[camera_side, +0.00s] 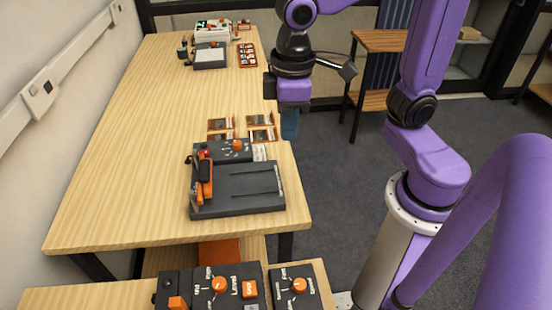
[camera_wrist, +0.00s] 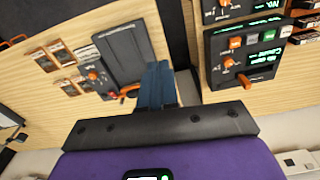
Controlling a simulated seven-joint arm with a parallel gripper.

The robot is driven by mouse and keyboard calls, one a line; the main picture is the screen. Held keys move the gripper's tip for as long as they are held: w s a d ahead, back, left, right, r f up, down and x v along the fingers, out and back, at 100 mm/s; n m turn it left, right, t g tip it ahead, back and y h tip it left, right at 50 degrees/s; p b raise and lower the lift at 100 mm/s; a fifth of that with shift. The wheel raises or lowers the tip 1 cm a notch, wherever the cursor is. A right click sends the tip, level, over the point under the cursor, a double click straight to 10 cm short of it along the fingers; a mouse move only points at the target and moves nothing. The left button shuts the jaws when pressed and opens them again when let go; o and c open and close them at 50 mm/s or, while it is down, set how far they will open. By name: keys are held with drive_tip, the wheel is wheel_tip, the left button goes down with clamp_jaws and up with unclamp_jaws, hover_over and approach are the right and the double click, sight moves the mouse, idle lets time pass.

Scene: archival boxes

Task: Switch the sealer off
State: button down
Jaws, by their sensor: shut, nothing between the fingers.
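The dark, flat device with an orange lever, which looks like the sealer (camera_side: 240,190), lies on the wooden table's near part. An orange knob (camera_side: 237,145) sits on its raised back strip, and the orange lever (camera_side: 204,180) stands along its left side. It also shows in the wrist view (camera_wrist: 122,48), with its knob (camera_wrist: 92,75) on the strip. My gripper (camera_side: 289,135) is shut and empty, with blue fingers pointing down. It hangs by the table's right edge, apart from the device. The fingers (camera_wrist: 157,75) cover part of the wrist view. The knob's setting is too small to read.
Small orange-framed cards (camera_side: 260,134) lie behind the device. Control panels with orange knobs (camera_side: 220,287) stand on a nearer surface. Other devices (camera_side: 210,55) stand at the table's far end. The middle of the table (camera_side: 150,120) is clear.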

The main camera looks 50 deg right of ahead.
drive_tip(key=s+d+f+n, duration=0.4)
drive_tip(key=s+d, duration=0.3)
drive_tip(key=s, duration=0.3)
drive_tip(key=w+a+r+m, duration=0.1)
drive_tip(key=w+a+m, duration=0.25)
drive_tip(key=w, duration=0.25)
drive_tip(key=w+a+r+m, duration=0.1)
drive_tip(key=w+a+m, duration=0.1)
drive_tip(key=w+a, duration=0.3)
drive_tip(key=m+g+h, duration=0.2)
drive_tip(key=m, duration=1.4)
hover_over(206, 152)
drive_tip(key=w+a, duration=0.2)
drive_tip(key=w+a+x, duration=0.1)
drive_tip(key=x, duration=0.6)
drive_tip(key=shift+n, duration=0.25)
drive_tip(key=x, duration=1.4)
drive_tip(key=shift+w+a, duration=0.35)
drive_tip(key=shift+a, duration=0.05)
drive_tip(key=shift+f, duration=0.1)
